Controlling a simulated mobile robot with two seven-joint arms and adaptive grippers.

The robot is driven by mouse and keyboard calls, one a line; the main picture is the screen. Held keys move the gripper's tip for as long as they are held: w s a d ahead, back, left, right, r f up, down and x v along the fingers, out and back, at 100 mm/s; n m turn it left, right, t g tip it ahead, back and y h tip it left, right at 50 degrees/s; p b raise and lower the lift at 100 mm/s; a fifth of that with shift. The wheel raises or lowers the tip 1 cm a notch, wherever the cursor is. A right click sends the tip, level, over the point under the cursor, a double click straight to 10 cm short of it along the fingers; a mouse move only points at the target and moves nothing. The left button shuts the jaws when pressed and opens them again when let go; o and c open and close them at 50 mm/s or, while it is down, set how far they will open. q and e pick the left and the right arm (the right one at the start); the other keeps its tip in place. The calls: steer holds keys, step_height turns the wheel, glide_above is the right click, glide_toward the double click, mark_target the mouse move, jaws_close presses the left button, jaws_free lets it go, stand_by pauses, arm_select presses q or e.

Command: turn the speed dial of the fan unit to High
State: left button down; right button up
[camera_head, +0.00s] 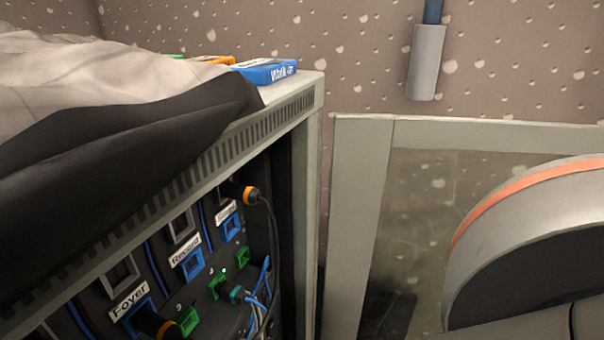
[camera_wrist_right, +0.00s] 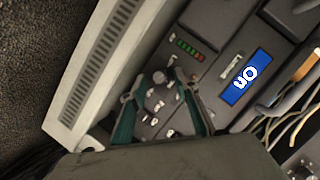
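In the right wrist view, my right gripper (camera_wrist_right: 159,79) is open, its two teal-and-grey fingers spread over a dark panel. A small dark round knob (camera_wrist_right: 156,98) shows between the fingers, with small pale pieces around it. I cannot tell whether the fingers touch it. No lettering for fan speed is readable, so I cannot tell whether this is the speed dial or where it points. My left gripper is in neither view, and the right gripper is not in the head view.
In the head view, a grey rack (camera_head: 306,180) holds labelled panels, including "Foyer" (camera_head: 128,300) and "Record" (camera_head: 186,250), with plugs and cables. A cloth (camera_head: 90,90) and a blue-labelled item (camera_head: 265,71) lie on top. The wrist view shows a row of lights (camera_wrist_right: 190,50) and cables (camera_wrist_right: 296,92).

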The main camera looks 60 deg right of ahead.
steer(key=v, duration=1.2)
